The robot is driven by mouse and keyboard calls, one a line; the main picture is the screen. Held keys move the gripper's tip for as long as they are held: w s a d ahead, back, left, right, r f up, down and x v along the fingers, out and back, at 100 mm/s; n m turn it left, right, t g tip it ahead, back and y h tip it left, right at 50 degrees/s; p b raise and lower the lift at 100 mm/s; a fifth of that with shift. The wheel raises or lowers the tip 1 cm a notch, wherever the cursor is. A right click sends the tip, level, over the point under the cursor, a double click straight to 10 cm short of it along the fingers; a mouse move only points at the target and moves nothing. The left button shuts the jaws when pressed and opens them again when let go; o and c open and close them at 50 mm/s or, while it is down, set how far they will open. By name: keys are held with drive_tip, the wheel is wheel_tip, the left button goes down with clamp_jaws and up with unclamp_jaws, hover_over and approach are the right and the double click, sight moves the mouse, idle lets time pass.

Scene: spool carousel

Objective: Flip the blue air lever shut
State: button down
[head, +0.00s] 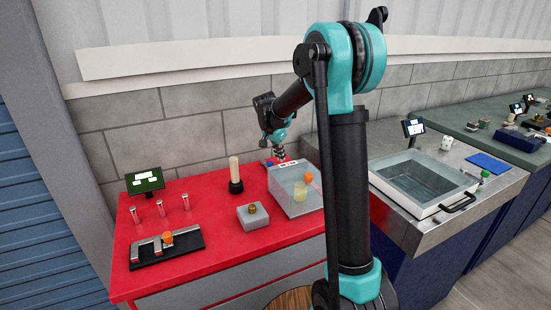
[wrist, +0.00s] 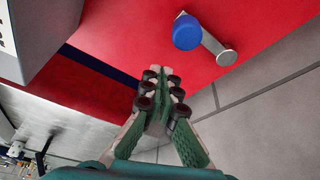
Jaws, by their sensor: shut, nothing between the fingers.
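The blue air lever shows in the wrist view as a round blue knob (wrist: 187,32) on a short metal arm, which runs down and right to a round metal pivot (wrist: 227,57). It lies by the red surface, near the tiled wall. My gripper (wrist: 160,76) is shut and empty, below and left of the lever in the wrist view, with a visible gap between them. In the head view my gripper (head: 279,154) points down at the back of the red bench, behind the grey box. A small blue spot beside it may be the knob.
A grey box (head: 292,205) with a clear top stands just in front of my gripper on the red bench (head: 205,230). A pale post (head: 234,170), a small grey block (head: 245,222) and a screen (head: 144,181) stand further left. The tiled wall (head: 190,130) is close behind.

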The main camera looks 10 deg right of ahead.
drive_tip(key=w+v, duration=0.1)
drive_tip(key=v, duration=0.8)
drive_tip(key=shift+r, duration=0.5)
drive_tip(key=shift+d, duration=0.15)
